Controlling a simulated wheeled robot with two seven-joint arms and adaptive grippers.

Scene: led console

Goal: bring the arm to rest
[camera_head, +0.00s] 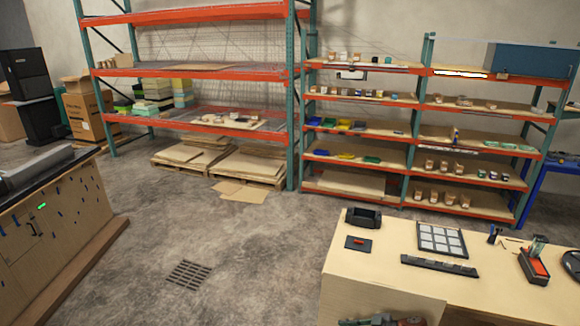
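Neither of my grippers nor any part of my arms that I can make out shows in the head view. A wooden console (55,235) with a dark top stands at the left edge. A small green light (42,206) shows on its front panel, among several small dark and blue marks. A light wooden desk (330,262) stands at the lower right. On it lie a panel of pale square tiles (441,240), a dark bar (439,265), a black tray (362,218) and a small dark plate with a red mark (358,243).
Tall orange and green shelves (200,75) line the back wall, with smaller stocked racks (440,130) to the right. Pallets with cardboard (250,163) lie below. The concrete floor (235,225) between console and desk is clear, with a drain grate (188,274).

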